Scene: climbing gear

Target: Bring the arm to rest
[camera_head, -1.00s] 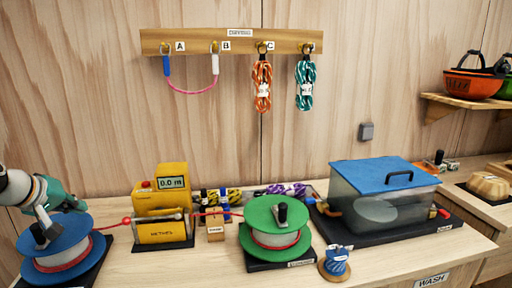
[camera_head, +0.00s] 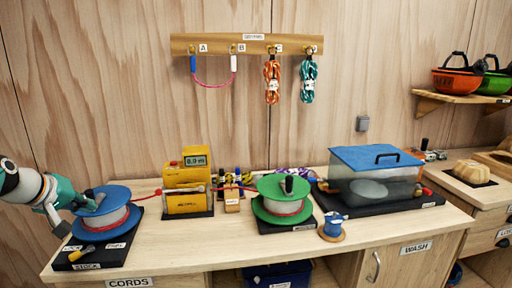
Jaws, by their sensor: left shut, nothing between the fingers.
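My left arm comes in from the left edge, with a white joint and a teal gripper body. My left gripper (camera_head: 88,203) is shut and empty. It is at the left side of the blue spool (camera_head: 108,234), overlapping its upper flange in the picture; I cannot tell whether it touches. The spool stands on a dark base (camera_head: 86,258) at the left end of the bench. My right gripper is out of view.
A yellow meter (camera_head: 188,182) stands right of the blue spool, with a red cord running past it to a green spool (camera_head: 268,211). A blue-lidded clear tub (camera_head: 374,187) stands further right. Cords hang from a wall rail (camera_head: 246,46). The bench's front strip is clear.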

